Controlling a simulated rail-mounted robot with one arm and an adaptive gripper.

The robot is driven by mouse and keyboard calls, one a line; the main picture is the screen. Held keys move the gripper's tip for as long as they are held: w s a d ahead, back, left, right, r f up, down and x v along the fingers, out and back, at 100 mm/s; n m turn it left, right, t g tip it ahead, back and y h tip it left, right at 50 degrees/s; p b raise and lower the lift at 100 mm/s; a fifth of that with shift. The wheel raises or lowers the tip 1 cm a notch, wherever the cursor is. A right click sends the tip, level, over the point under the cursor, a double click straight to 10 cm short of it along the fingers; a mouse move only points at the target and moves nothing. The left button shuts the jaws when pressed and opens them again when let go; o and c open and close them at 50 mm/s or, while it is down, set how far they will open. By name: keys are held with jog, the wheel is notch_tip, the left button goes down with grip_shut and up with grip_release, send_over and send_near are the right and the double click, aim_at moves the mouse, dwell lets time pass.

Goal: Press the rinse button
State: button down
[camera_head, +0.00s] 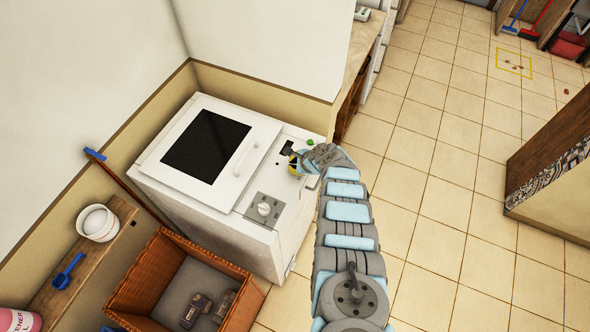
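A white washing machine (170,185) stands against the wall, with a dark lid window and a white handle. No label for the rinse button is readable.
An orange-brown wicker basket (146,271) with dark items stands in front of the machine. A wooden shelf (62,262) at left holds a white bucket (97,222) and a blue scoop (68,271). A wooden unit (553,150) stands at right.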

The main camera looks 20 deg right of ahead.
jog(key=shift+f, duration=0.2)
jog(key=shift+r, duration=0.1)
dwell(0.4)
jog(key=shift+r+p, duration=0.8)
jog(key=shift+r, duration=0.05)
notch_tip(320, 180, up, 5)
jog(key=p, duration=0.5)
dwell(0.7)
